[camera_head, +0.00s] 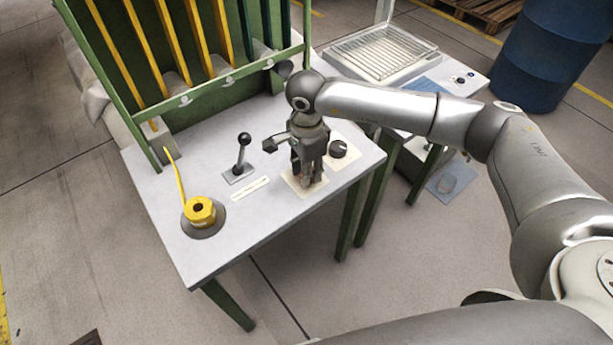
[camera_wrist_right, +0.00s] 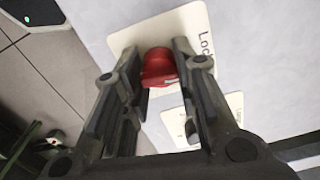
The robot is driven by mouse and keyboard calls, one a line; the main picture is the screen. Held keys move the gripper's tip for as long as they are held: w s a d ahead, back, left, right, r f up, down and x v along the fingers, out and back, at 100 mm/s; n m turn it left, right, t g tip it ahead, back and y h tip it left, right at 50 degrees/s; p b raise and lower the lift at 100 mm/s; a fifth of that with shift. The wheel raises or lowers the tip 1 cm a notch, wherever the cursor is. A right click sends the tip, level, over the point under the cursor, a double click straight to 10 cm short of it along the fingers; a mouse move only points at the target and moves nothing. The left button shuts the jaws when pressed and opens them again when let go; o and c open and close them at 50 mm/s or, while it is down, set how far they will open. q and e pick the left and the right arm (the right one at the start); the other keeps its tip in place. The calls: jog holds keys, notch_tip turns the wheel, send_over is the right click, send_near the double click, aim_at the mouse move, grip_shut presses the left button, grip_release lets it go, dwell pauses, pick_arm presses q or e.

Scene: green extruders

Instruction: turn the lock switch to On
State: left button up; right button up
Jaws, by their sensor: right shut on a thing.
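The lock switch is a red knob (camera_wrist_right: 158,68) on a cream plate labelled "Lock" (camera_wrist_right: 196,25), seen in the right wrist view. In the head view its plate (camera_head: 293,184) lies near the front right of the table, and the knob is mostly hidden by my gripper. My right gripper (camera_head: 304,180) points down over the plate. In the right wrist view its two fingers (camera_wrist_right: 155,80) stand on either side of the red knob, shut on it. The knob's exact setting is not clear. My left gripper is not in view.
A black dial (camera_head: 338,149) on its own plate sits just right of my gripper. A green rack (camera_head: 215,85) rises behind.

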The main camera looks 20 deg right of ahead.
jog(key=shift+n+b, duration=0.8)
jog(key=shift+r, duration=0.1)
jog(key=o, duration=1.1)
jog(key=shift+c, duration=0.2)
notch_tip(320, 180, up, 12)
